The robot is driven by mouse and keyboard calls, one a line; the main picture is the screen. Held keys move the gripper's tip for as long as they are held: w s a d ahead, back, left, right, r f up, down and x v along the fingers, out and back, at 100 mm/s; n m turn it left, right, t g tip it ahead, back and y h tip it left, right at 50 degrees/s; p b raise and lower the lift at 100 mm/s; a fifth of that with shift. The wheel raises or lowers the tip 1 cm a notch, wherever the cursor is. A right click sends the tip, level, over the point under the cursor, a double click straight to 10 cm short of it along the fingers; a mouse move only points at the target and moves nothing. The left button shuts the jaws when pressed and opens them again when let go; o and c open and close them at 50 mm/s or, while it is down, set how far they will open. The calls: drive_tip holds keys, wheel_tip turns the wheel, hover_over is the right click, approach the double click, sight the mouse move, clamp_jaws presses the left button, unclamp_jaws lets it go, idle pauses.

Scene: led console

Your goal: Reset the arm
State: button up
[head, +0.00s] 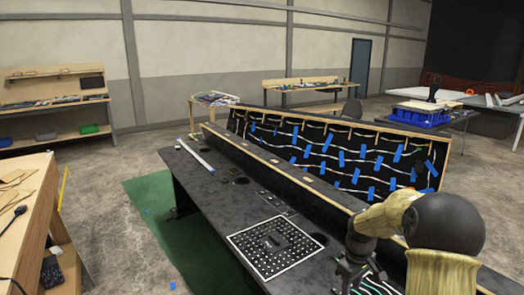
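My arm is in the lower right of the head view, bent over the right part of a long black console table (205,187). My gripper (345,284) points down near the bottom edge of the picture. Its fingers are small and partly cut off, so I cannot tell whether they are open or shut or whether they touch anything. Green and white wiring (378,282) shows beside it on the console.
A black dotted panel with a white border (262,262) lies on the console, left of my gripper. An upright panel with wires and blue tape (335,158) stands along its back. A wooden bench (33,215) is at left.

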drive_tip(key=s+a+r+m+p, duration=0.1)
drive_tip(key=s+a+r+m, duration=0.1)
drive_tip(key=s, duration=0.4)
drive_tip(key=s+a+r+m+t+p, duration=0.1)
drive_tip(key=s+a+r+m, duration=0.1)
drive_tip(key=s, duration=0.5)
drive_tip(key=s+a+r+m+t+p, duration=0.1)
drive_tip(key=s+a+r+m, duration=0.1)
drive_tip(key=s+a+r, duration=0.2)
drive_tip(key=s+a, duration=0.2)
drive_tip(key=s, duration=0.1)
drive_tip(key=shift+m+p, duration=0.3)
drive_tip(key=shift+p, duration=0.1)
drive_tip(key=shift+a, duration=0.1)
